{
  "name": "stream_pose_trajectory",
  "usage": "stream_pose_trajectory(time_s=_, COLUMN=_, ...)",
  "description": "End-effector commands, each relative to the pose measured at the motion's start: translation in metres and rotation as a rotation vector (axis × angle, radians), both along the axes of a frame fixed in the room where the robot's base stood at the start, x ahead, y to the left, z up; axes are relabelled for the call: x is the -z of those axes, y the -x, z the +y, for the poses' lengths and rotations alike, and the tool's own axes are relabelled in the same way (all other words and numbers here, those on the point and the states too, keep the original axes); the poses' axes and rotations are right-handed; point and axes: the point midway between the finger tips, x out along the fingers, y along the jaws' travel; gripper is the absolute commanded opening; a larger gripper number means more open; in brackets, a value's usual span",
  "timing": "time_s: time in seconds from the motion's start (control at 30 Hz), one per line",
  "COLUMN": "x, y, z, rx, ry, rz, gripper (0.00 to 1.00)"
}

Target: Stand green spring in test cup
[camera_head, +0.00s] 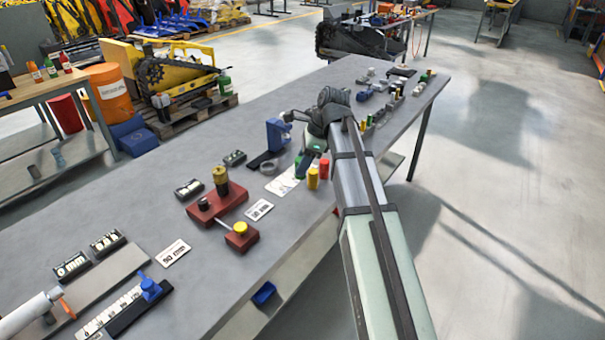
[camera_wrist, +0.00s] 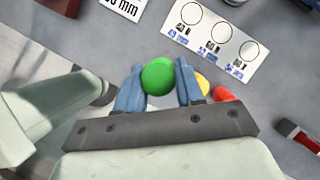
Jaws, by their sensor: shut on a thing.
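The green spring (camera_wrist: 158,77) shows in the wrist view as a round green end between the two blue-grey fingers of my gripper (camera_wrist: 160,88). My gripper (camera_head: 304,165) is shut on it; in the head view the arm and fingers hide most of it. I cannot tell how high it is above the bench. A red fixture (camera_head: 205,212) with a brass upright and a small black round part (camera_head: 203,204) stands left of my gripper. I cannot tell for sure which part is the test cup.
A yellow spring (camera_head: 313,178) and a red spring (camera_head: 324,168) stand close beside my gripper. A white card with circles (camera_wrist: 212,40) lies in front of it in the wrist view. A blue stand (camera_head: 278,134) is near. The grey bench (camera_head: 165,205) has bare room left of the fixture.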

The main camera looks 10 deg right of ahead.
Motion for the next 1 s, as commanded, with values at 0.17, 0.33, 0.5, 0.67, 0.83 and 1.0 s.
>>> stream_pose_trajectory(time_s=0.17, x=-0.015, y=0.000, z=0.003, rx=-0.004, ry=0.000, rz=0.000, gripper=0.06)
stream_pose_trajectory(time_s=0.33, x=-0.014, y=0.001, z=0.022, rx=-0.033, ry=0.000, rz=0.008, gripper=0.06)
stream_pose_trajectory(time_s=0.5, x=-0.008, y=-0.033, z=0.056, rx=-0.079, ry=0.000, rz=0.032, gripper=0.06)
stream_pose_trajectory(time_s=0.67, x=-0.006, y=-0.076, z=0.079, rx=-0.100, ry=0.003, rz=0.040, gripper=0.06)
stream_pose_trajectory(time_s=0.83, x=-0.006, y=-0.120, z=0.090, rx=-0.084, ry=0.003, rz=0.034, gripper=0.06)
stream_pose_trajectory(time_s=1.0, x=-0.010, y=-0.147, z=0.092, rx=-0.052, ry=0.003, rz=0.020, gripper=0.06)
